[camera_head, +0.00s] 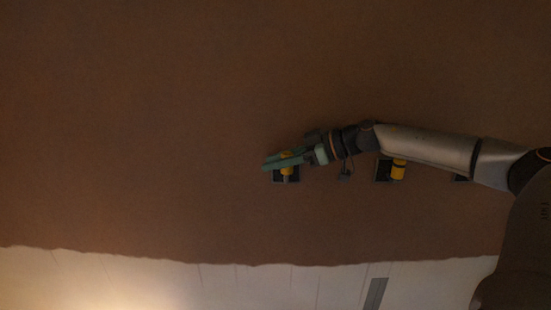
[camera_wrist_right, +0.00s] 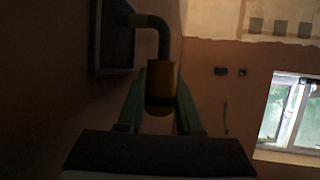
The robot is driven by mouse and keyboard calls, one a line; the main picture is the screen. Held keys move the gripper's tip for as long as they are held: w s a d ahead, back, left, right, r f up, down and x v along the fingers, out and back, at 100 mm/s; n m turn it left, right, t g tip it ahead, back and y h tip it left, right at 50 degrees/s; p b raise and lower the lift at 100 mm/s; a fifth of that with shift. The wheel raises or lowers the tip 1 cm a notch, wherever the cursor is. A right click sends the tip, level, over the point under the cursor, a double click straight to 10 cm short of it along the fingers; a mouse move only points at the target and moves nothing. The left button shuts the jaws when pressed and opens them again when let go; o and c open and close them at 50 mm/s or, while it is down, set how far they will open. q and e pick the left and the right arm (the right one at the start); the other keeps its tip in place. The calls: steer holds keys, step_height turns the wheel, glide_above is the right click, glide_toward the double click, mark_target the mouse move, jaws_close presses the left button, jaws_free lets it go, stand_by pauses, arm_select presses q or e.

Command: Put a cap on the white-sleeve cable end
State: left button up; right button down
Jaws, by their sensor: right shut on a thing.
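My right gripper (camera_head: 277,161) reaches in from the right along the brown wall. It is shut on a yellow cap (camera_head: 287,156) in front of a dark wall box (camera_head: 277,178). In the right wrist view the cap (camera_wrist_right: 163,75) sits upright between the two green fingers. A bent greyish cable (camera_wrist_right: 158,27) comes out of the box (camera_wrist_right: 112,62) and meets the top of the cap. Its sleeve colour is hard to tell in the dim light, and how deep it sits in the cap is hidden. My left gripper is not in view.
Another wall box (camera_head: 382,170) with a yellow piece (camera_head: 398,169) sits to the right, close under my arm. A further dark box (camera_head: 461,178) is partly hidden by the arm. In the right wrist view a window (camera_wrist_right: 290,110) is at the right. The wall left of the gripper is clear.

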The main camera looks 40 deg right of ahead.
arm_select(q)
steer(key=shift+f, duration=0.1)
arm_select(e)
steer(key=shift+f, duration=0.25)
steer(key=shift+f+b, duration=0.4)
steer(key=shift+b, duration=0.05)
steer(key=c, duration=0.5)
jaws_free()
steer(key=shift+r, duration=0.1)
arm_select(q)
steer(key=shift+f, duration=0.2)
